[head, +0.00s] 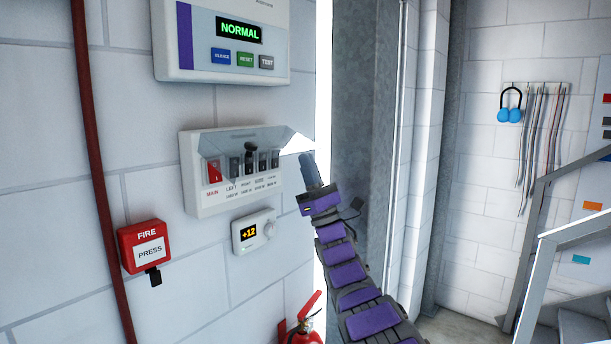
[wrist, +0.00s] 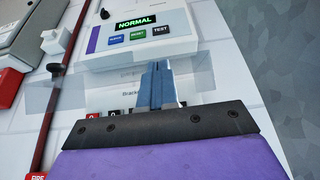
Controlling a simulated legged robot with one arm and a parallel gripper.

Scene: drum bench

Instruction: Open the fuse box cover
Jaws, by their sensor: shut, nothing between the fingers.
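The fuse box (head: 190,172) is a white wall box with a red main switch and several dark switches in a row. Its clear cover (head: 296,143) shows as a see-through panel with a bright corner at the box's upper right; in the wrist view it is a faint translucent band (wrist: 55,97) on both sides of my fingers. It seems to stand out from the box, but its exact angle is hard to tell. My gripper (head: 309,164) is shut and empty, just right of the box near that corner. Its fingers (wrist: 158,80) hide part of the box; contact with the cover is unclear.
A panel reading NORMAL (head: 222,60) hangs above the fuse box. A thermostat (head: 254,231) is below it, with a red fire call box (head: 145,247) and red pipe (head: 97,160) left. A fire extinguisher (head: 303,330) is below. A grey column (head: 362,120) stands right, then stairs (head: 575,240).

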